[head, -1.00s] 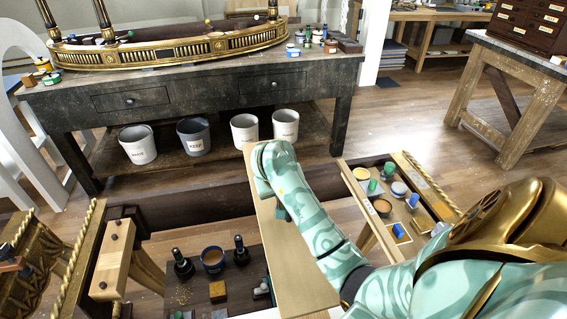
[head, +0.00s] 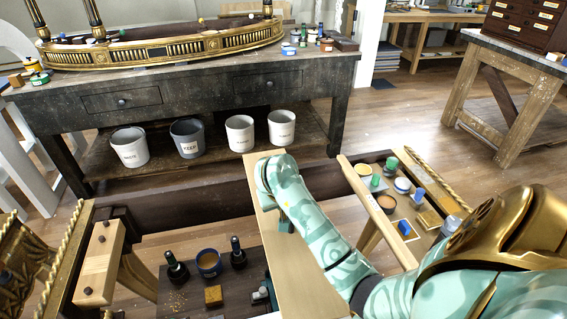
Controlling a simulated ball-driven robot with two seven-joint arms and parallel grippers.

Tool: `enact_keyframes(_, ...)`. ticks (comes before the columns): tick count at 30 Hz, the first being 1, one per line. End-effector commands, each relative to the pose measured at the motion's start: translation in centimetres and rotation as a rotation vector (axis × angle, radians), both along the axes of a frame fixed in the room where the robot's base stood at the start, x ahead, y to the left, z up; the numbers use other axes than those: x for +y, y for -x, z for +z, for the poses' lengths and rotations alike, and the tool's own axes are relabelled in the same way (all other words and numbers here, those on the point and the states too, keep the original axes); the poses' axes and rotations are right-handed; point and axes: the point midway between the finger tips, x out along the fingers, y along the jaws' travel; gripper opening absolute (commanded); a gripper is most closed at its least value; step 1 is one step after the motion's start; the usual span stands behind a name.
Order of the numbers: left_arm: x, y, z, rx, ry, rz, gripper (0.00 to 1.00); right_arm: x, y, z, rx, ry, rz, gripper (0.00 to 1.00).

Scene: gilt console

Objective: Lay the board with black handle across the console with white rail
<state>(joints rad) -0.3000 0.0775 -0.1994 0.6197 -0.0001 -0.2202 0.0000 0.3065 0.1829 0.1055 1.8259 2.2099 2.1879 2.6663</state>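A long pale wooden board (head: 300,270) slants over the middle of the gilt console (head: 428,180), its far end raised in the picture. My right gripper (head: 282,215), on the mint-green arm from the right, is at the board's far half and appears shut on it; its fingertips are mostly hidden. I see no black handle on this part of the board. A narrow pale rail (head: 372,208) runs along the console's right section, apart from the board. At left, a pale block with dark knobs (head: 101,262) lies by a rope-edged gilt side. My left gripper is not visible.
Dark bottles (head: 176,268), a cup (head: 208,263) and a small ochre block (head: 213,296) stand on a dark surface below the board. A workbench (head: 190,90) with several bins stands behind.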

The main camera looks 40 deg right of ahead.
Motion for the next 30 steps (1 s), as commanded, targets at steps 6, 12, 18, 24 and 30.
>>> enact_keyframes(6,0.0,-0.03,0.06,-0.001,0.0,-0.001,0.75,-0.04,-0.06,0.22,-0.004,0.002,0.0,0.0)
enact_keyframes(12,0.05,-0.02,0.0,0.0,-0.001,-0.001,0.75,-0.03,-0.06,0.15,-0.004,0.002,0.0,0.0)
enact_keyframes(18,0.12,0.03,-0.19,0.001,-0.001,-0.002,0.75,-0.02,-0.07,-0.03,-0.004,0.001,-0.001,0.0)
enact_keyframes(24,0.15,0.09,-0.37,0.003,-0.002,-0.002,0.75,-0.03,-0.08,-0.19,-0.004,0.001,-0.001,0.0)
enact_keyframes(30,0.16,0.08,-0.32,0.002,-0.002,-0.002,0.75,-0.03,-0.05,-0.16,-0.003,0.001,0.0,0.39)
